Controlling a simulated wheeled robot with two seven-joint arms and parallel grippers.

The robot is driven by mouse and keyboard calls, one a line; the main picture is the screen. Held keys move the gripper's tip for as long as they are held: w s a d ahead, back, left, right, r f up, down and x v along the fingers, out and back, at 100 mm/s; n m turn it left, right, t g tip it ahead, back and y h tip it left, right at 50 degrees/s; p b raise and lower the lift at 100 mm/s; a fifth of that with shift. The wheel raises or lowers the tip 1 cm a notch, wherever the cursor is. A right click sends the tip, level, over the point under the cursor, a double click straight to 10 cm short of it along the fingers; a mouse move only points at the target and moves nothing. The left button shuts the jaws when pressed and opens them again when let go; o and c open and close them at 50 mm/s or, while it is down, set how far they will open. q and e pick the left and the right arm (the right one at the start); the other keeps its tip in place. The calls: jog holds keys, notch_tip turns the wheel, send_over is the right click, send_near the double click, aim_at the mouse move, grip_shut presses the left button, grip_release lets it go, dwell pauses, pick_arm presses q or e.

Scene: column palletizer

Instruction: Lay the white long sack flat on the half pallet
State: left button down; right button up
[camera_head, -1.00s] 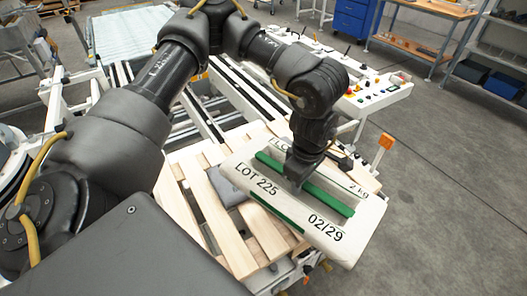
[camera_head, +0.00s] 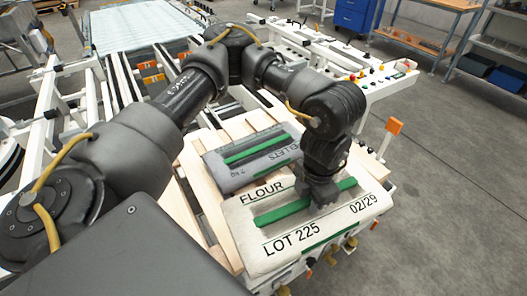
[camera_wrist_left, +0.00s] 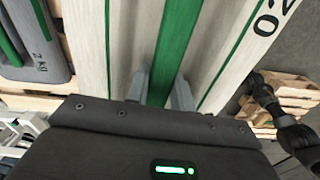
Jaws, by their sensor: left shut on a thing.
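The white long sack (camera_head: 295,225) has green bands and reads FLOUR, LOT 225, 02/29. It lies roughly level over the near right end of the wooden half pallet (camera_head: 200,200). Its near side hides the pallet edge, and I cannot tell whether its underside touches the slats. My left gripper (camera_head: 322,200) points down and is shut on the sack at its middle green band. In the left wrist view, the fingers (camera_wrist_left: 160,88) pinch the sack (camera_wrist_left: 125,45) at that band.
A grey sack (camera_head: 235,171) with green bands lies flat on the pallet just behind the white one. A conveyor frame and a white control panel (camera_head: 372,92) stand beyond. An orange-topped post (camera_head: 393,126) rises at the right. Open grey floor lies further right.

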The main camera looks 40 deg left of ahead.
pick_arm(q)
jog(key=shift+d+f+n, duration=0.25)
jog(key=shift+f+n, duration=0.15)
jog(key=shift+n, duration=0.3)
jog(key=w+a+f, duration=0.1)
jog(key=w+a, duration=0.1)
jog(key=w+a+f, duration=0.1)
jog(key=w+a, duration=0.1)
jog(key=w+a+f, duration=0.2)
jog(key=shift+w+a+p, duration=0.15)
jog(key=shift+a+p, duration=0.1)
jog(key=shift+p, duration=0.1)
jog(key=w+a+f, duration=0.2)
jog(key=f, duration=0.1)
jog(key=w+a+f, duration=0.1)
jog(key=f, duration=0.1)
jog(key=shift+w+f, duration=0.15)
jog(key=shift+w+a+f+b, duration=0.2)
jog(key=shift+f+b, duration=0.1)
jog(key=shift+f, duration=0.25)
notch_tip(320, 180, down, 2)
jog(key=shift+f, duration=0.2)
jog(key=shift+f, duration=0.2)
